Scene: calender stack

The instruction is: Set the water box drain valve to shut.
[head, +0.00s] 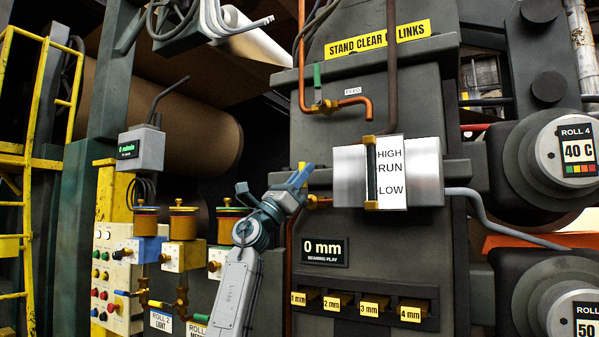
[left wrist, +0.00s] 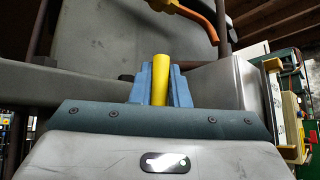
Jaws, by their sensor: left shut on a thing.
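The water box (head: 426,172) is a bright steel box with a sight glass (head: 371,180) and a plate marked HIGH, RUN and LOW. The drain valve's yellow handle (head: 302,165) stands roughly upright at the left of the box, above a short copper pipe (head: 322,202). My left gripper (head: 300,175) is shut on this handle, its blue fingers on either side. In the left wrist view the yellow handle (left wrist: 160,80) shows between the fingers. The valve body is mostly hidden behind my gripper. My right gripper is not in view.
Above is the feed valve (head: 324,104) with an upright green handle and a copper pipe. Below are a 0 mm display (head: 324,251) and several numbered slots. Brass oil cups (head: 183,222) and a button panel (head: 117,275) stand left. Large rolls (head: 540,155) are at right.

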